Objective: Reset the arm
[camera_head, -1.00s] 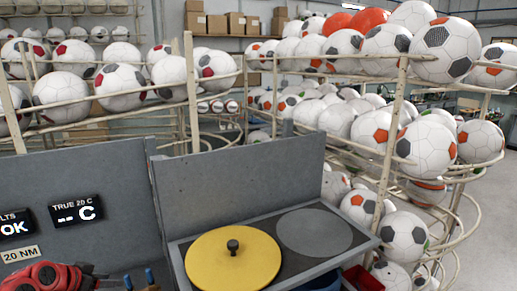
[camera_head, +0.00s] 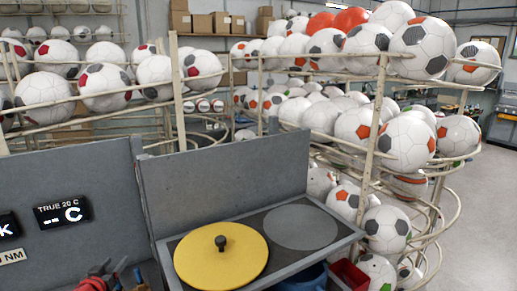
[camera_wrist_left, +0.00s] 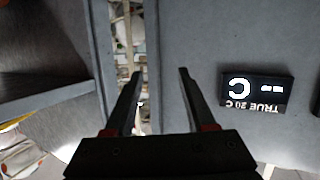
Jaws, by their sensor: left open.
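My left gripper (camera_wrist_left: 160,73) shows in the left wrist view, its two dark fingers apart with nothing between them. Beyond the fingers are grey panels with a narrow gap, and a black display (camera_wrist_left: 256,91) that appears upside down at the right. I cannot make out the left gripper for certain in the head view; red and dark parts show at its bottom left edge. My right gripper is not in view.
A yellow disc (camera_head: 200,262) with a black knob and a grey disc (camera_head: 300,227) lie on a dark bench top. Grey panels (camera_head: 225,175) stand behind it. Racks of soccer balls (camera_head: 405,145) fill the back. A red bin (camera_head: 350,274) sits low beside the bench; floor at far right is clear.

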